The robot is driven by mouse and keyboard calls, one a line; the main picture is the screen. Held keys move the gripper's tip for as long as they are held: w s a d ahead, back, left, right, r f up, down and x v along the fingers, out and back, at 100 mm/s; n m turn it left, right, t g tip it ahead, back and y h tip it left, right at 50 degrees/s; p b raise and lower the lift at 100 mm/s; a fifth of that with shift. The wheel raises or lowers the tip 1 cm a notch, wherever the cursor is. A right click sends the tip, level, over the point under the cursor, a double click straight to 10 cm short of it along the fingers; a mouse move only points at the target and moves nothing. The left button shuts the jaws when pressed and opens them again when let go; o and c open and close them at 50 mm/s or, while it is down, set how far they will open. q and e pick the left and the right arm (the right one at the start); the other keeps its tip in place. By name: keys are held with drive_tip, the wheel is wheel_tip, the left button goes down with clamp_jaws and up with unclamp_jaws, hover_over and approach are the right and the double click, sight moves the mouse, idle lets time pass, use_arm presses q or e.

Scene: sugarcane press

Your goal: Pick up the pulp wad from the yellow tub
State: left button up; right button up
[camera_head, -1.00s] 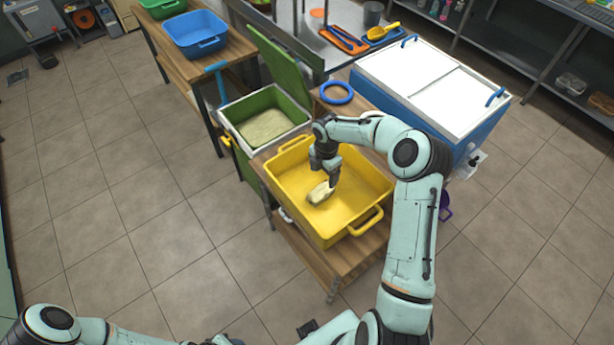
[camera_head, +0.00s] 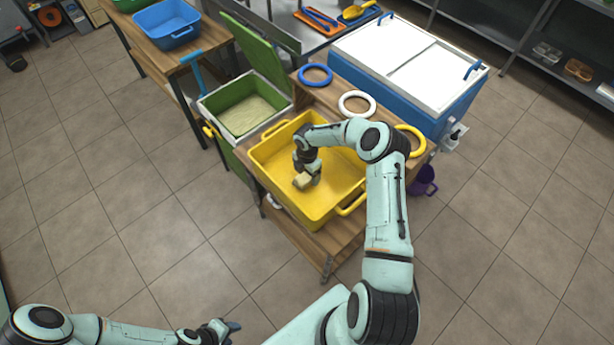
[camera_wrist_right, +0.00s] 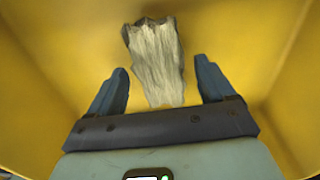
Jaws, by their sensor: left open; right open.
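The yellow tub (camera_head: 268,160) stands on a wooden table. The pale, fibrous pulp wad (camera_head: 302,181) lies in the tub near its front left part. My right gripper (camera_head: 306,176) is down inside the tub at the wad. In the right wrist view the open right gripper (camera_wrist_right: 163,88) has one finger to each side of the near end of the pulp wad (camera_wrist_right: 155,58), with gaps between. My left gripper (camera_head: 222,329) is open and empty, low over the floor at the bottom of the head view.
A green bin (camera_head: 240,92) with pale contents and a raised lid stands behind left of the tub. A blue, a white (camera_head: 357,103) and a yellow ring lie behind it. A blue and white cooler (camera_head: 455,95) stands behind right.

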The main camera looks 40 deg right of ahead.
drive_tip(key=shift+f, duration=0.7)
drive_tip(key=c, duration=1.1)
drive_tip(key=shift+r, duration=0.1)
